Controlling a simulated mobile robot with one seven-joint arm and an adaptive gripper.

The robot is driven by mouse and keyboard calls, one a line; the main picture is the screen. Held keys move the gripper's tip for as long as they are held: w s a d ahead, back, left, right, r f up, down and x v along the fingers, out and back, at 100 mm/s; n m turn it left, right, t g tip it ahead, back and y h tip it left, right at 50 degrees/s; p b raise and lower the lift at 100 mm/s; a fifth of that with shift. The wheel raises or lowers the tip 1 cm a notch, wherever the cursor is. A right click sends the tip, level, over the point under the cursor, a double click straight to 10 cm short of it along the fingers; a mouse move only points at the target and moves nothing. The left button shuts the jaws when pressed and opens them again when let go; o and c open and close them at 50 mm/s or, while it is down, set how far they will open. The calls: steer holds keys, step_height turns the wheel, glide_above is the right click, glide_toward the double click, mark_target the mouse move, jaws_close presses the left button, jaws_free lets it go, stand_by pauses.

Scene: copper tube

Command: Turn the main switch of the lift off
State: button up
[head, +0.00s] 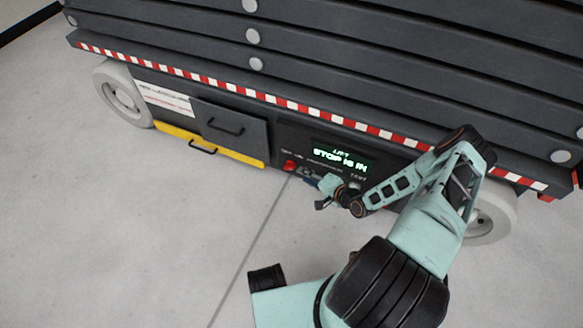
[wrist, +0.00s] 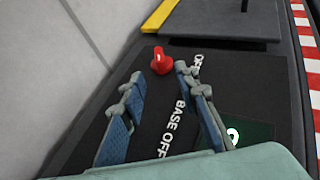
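The dark lift (head: 225,85) fills the upper part of the head view, with a control panel low on its side. A red knob (head: 289,166) sits on the panel, left of the lit display (head: 340,160) reading "LIFT STOP IS IN". In the wrist view the red knob (wrist: 161,62) stands out from the panel, just beyond my fingertips. White lettering there includes "BASE OFF" and "OFF". My gripper (head: 317,182) is at the panel, right of the red knob; in the wrist view my gripper (wrist: 159,78) is open and empty. The arm hides some of the panel's right part.
A drawer-like cover with a handle (head: 225,128) and a yellow step (head: 210,146) are left of the panel. Grey wheels (head: 123,94) stand at both ends. The floor (head: 150,235) in front is clear.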

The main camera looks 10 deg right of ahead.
mark_target(292, 169)
steer(key=b+x, duration=0.3)
steer(key=x, duration=0.7)
steer(key=shift+s, duration=0.1)
jaws_close()
